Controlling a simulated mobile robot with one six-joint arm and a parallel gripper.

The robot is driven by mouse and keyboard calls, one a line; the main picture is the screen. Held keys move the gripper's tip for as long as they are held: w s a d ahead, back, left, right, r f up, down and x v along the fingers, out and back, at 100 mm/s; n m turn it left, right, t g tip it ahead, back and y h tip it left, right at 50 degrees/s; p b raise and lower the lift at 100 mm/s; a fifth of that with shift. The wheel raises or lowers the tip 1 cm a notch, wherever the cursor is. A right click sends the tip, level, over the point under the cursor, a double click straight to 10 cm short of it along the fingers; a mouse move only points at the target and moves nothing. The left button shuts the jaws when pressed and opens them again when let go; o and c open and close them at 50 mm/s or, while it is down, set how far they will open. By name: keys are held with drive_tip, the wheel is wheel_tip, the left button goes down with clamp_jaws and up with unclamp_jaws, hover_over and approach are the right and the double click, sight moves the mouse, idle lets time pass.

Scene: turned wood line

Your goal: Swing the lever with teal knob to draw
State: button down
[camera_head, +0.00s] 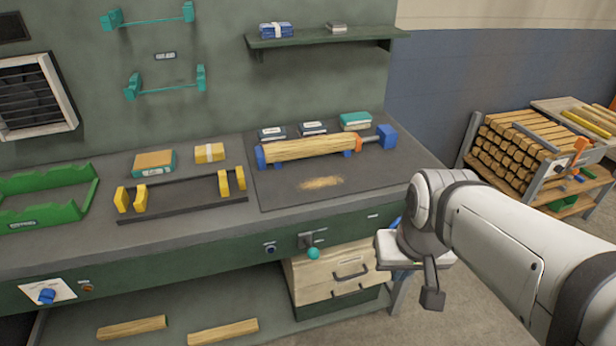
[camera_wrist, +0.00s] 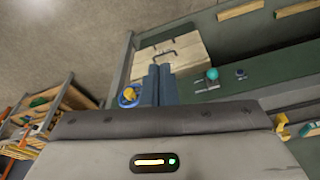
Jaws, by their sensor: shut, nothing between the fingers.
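The knob also shows in the wrist view (camera_wrist: 212,74), to the right of my fingers. My gripper (camera_wrist: 160,68) has its two dark blue fingers together with nothing between them. It is apart from the lever. Any draw marking is too small to read.
The wooden drawer box (camera_head: 335,271) stands under the bench, between the lever and my wrist. A round black-and-blue control (camera_head: 270,248) is left of the lever. A lathe with a wooden blank (camera_head: 310,149) is on the benchtop. Stacked timber (camera_head: 515,145) stands at right.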

sight(309, 254)
drive_tip(key=shift+a, duration=0.25)
drive_tip(key=w+a+f+n+h+b, duration=0.2)
drive_tip(key=w+a+n, duration=0.2)
drive_tip(key=a+n, duration=0.2)
drive_tip(key=w+a+f+n+t+h+b, duration=0.1)
drive_tip(key=w+a+f+n+h+b, duration=0.1)
drive_tip(key=a+n, duration=0.5)
drive_tip(key=w+a+f+n+t+h+b, duration=0.1)
drive_tip(key=w+a+n, duration=0.5)
drive_tip(key=a, duration=0.6)
wheel_tip(309, 254, down, 3)
drive_tip(key=n+h+b, duration=0.1)
drive_tip(key=h, duration=0.1)
drive_tip(key=shift+w+a+f+h, duration=0.15)
drive_tip(key=shift+w+h, duration=0.1)
drive_tip(key=shift+h, duration=0.15)
drive_tip(key=b+x, duration=0.1)
drive_tip(key=x, duration=1.3)
drive_tip(key=shift+w+b, duration=0.15)
drive_tip(key=shift+b, duration=0.15)
